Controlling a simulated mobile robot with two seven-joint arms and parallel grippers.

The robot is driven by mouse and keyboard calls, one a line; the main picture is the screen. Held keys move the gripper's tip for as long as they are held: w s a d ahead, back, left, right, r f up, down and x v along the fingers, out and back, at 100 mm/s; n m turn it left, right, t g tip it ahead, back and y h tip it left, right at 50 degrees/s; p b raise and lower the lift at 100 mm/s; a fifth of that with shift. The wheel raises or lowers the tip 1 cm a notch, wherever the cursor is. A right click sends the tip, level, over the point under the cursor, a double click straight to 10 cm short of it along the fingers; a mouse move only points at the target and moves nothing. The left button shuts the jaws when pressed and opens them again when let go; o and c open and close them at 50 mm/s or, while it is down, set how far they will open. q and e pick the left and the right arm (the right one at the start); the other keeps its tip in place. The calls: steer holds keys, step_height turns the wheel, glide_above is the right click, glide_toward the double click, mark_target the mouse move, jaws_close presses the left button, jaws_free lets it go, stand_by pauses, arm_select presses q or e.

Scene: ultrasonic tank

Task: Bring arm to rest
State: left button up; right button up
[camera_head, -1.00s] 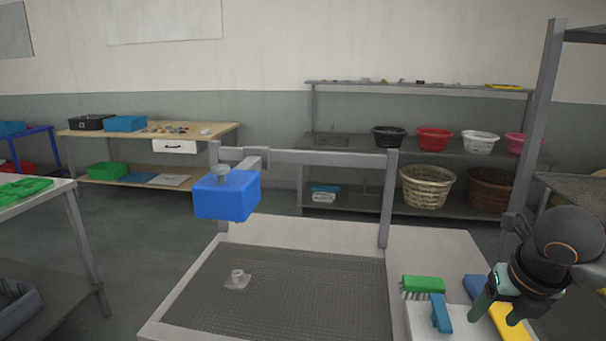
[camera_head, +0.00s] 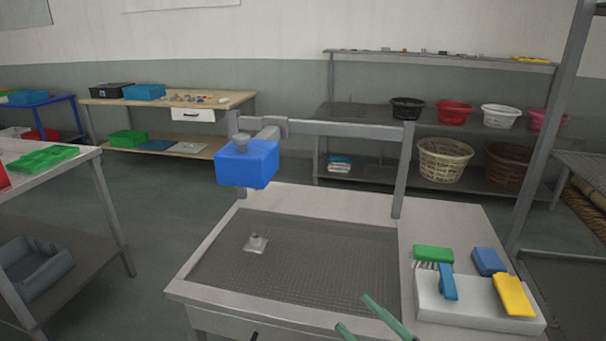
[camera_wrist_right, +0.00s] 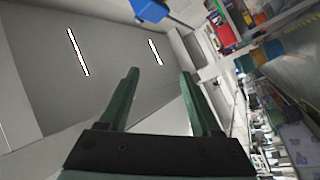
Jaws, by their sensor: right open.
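My right gripper (camera_head: 366,318) shows at the bottom edge of the head view, with only its green fingers in sight. They are spread apart and empty, over the front edge of the tank table. The right wrist view shows the same two fingers (camera_wrist_right: 163,100) apart with nothing between them. That view is tilted and takes in the ceiling with its lights and part of the room. The rest of the right arm is out of the head view. My left gripper is in neither view.
The tank table has a mesh-covered basin (camera_head: 310,265) and a blue box (camera_head: 247,165) on a rail. A grey bin (camera_head: 35,270) is at lower left.

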steer(key=s+d+f+m+h, duration=0.25)
steer(key=f+m+h, duration=0.35)
steer(key=f, duration=0.3)
steer(key=s+d+f+m+h, duration=0.2)
steer(key=d+f+m+h, duration=0.3)
steer(key=f, duration=0.4)
steer(key=s+f+m+g+h, duration=0.2)
steer(key=s+f+m+g, duration=0.2)
steer(key=s+f, duration=0.7)
steer(key=shift+a+f+m+g+p, duration=0.15)
steer(key=shift+m+g+p, duration=0.25)
steer(key=shift+g, duration=0.6)
